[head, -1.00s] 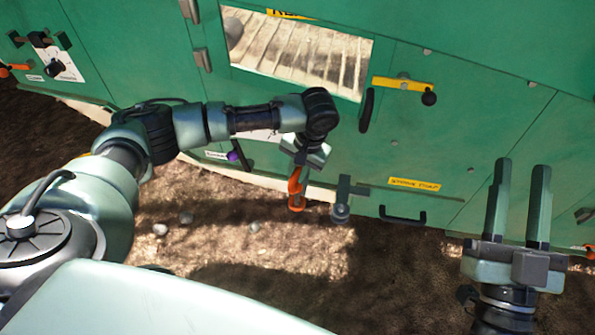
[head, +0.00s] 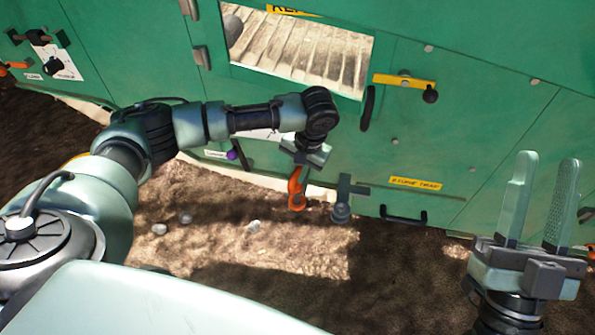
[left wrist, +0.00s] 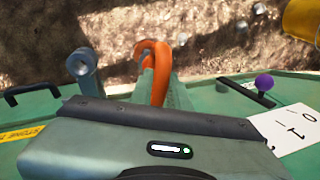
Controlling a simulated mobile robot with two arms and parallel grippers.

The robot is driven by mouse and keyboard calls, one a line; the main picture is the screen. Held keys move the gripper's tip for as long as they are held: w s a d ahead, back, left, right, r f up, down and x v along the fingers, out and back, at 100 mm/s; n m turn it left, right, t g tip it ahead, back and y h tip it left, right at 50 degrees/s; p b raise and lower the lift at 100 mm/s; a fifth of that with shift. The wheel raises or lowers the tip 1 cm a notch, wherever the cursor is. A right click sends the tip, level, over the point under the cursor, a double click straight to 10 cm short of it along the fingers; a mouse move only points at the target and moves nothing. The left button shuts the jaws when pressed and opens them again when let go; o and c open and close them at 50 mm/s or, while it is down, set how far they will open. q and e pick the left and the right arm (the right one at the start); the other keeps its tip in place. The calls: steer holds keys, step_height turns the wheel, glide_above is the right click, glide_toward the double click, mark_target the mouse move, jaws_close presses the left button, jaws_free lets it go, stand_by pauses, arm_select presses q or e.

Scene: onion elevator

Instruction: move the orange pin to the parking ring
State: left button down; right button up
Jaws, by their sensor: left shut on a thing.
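The orange pin (head: 296,190), hook-shaped, hangs at the front of the green machine in the head view. It also shows in the left wrist view (left wrist: 158,68). My left gripper (head: 302,168) is shut on it; its fingers are mostly hidden by the wrist. A grey bracket with a round ring end (head: 341,212), apparently the parking ring, juts from the machine just right of the pin. In the left wrist view this ring (left wrist: 81,66) is left of the pin, with a gap between them. My right gripper (head: 543,205) is open and empty at the far right.
The green machine wall (head: 450,130) fills the back. A black handle (head: 403,215) is right of the ring, below a yellow label (head: 415,184). A purple-knobbed lever (head: 234,155) is left of the pin. Soil with a few stones (head: 254,226) lies below.

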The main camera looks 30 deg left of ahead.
arm_select(q)
steer(key=shift+f, duration=2.2)
arm_select(e)
steer(key=shift+s+r+t, duration=0.3)
steer(key=shift+s, duration=0.05)
arm_select(q)
steer(key=c, duration=1.3)
jaws_free()
